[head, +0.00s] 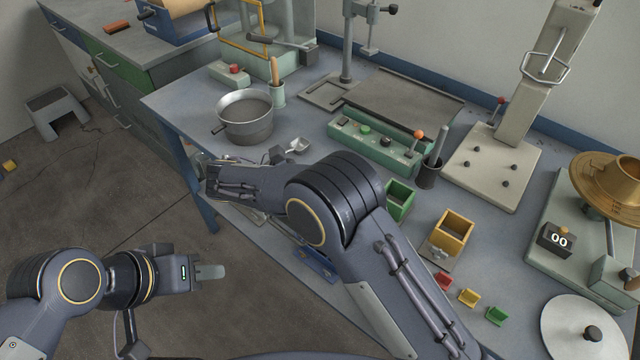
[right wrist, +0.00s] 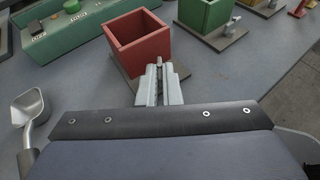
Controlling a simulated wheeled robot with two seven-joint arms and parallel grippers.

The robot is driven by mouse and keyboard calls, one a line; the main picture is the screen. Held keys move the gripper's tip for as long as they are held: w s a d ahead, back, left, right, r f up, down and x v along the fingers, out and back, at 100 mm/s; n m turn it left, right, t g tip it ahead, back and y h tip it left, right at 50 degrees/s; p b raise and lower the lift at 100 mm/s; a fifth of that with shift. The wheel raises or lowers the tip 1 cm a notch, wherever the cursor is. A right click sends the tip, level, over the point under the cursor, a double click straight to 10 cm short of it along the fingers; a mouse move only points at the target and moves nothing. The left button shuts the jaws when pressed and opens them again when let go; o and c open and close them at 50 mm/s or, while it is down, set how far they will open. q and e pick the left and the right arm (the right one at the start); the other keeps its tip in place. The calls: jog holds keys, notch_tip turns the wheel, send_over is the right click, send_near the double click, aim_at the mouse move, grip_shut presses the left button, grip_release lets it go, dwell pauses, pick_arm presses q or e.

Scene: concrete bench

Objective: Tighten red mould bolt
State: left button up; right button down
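In the right wrist view a red open-topped box mould (right wrist: 140,48) stands on a grey base plate. My right gripper (right wrist: 160,72) is at its near right side, over the plate. The two fingers are close together with a narrow gap, and the bolt is mostly hidden between them. A green mould (right wrist: 206,14) beside it has a silver bolt (right wrist: 234,25) on its plate. In the head view my right arm covers the red mould. My left gripper (head: 210,272) hangs over the floor, left of the bench, seen edge-on with nothing visible in it.
The green mould (head: 397,202) and a yellow mould (head: 452,232) stand right of my right arm. A steel pot (head: 245,118) and a metal scoop (head: 297,147) lie to its left. A green control box (head: 378,141) stands behind. Small coloured pieces (head: 468,298) lie at the front right.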

jog(key=c, duration=1.9)
grip_release()
jog(key=v, duration=0.7)
jog(key=shift+s+a+r, duration=0.1)
jog(key=shift+a+r, duration=0.05)
jog(key=shift+a, duration=0.15)
